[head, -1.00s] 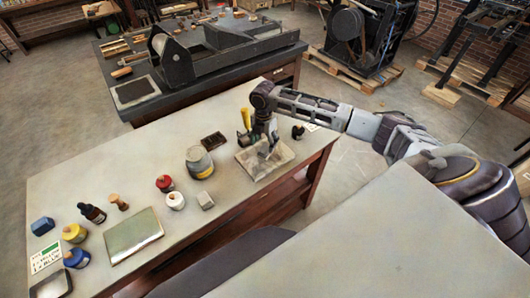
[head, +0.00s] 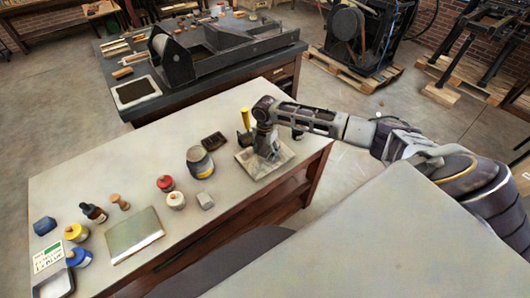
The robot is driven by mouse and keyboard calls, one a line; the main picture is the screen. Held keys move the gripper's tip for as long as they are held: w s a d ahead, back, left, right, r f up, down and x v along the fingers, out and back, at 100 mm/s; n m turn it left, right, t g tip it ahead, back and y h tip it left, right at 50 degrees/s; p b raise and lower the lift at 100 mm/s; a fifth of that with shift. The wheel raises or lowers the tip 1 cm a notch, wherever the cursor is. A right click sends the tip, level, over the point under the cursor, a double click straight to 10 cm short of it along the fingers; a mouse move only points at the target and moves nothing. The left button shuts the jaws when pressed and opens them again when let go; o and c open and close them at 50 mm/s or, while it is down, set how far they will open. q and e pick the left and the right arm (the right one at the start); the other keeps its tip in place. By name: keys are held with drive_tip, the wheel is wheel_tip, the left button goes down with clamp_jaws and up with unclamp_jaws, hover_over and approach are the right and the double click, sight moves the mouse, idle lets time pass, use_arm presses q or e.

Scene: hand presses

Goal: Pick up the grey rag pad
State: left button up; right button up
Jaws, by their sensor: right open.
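My right gripper (head: 268,155) points down at a flat, mottled grey tray or slab (head: 248,166) near the right end of the bench. Its fingers are open, low over the middle of the slab, and the gripper hides what lies directly under them. A small pale grey block-like piece (head: 205,200) sits apart on the bench, left of and nearer than the slab. I cannot tell whether this piece or something under the fingers is the grey rag pad. My left gripper is not in view.
A yellow-banded grey jar (head: 199,162), a dark shallow dish (head: 213,141) and a yellow-handled tool (head: 246,118) stand close to the slab. Small jars, bottles and a pale plate (head: 134,232) fill the left part. The bench (head: 110,170) has clear room along its back.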

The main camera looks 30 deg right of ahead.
sight(265, 149)
drive_tip(key=shift+c, duration=0.5)
drive_tip(key=c, duration=1)
drive_tip(key=shift+r, duration=0.15)
drive_tip(key=shift+c, duration=0.2)
drive_tip(key=shift+r+b, duration=0.4)
drive_tip(key=shift+r, duration=4.5)
drive_tip(key=o, duration=0.5)
drive_tip(key=shift+r, duration=0.1)
drive_tip(key=c, duration=0.4)
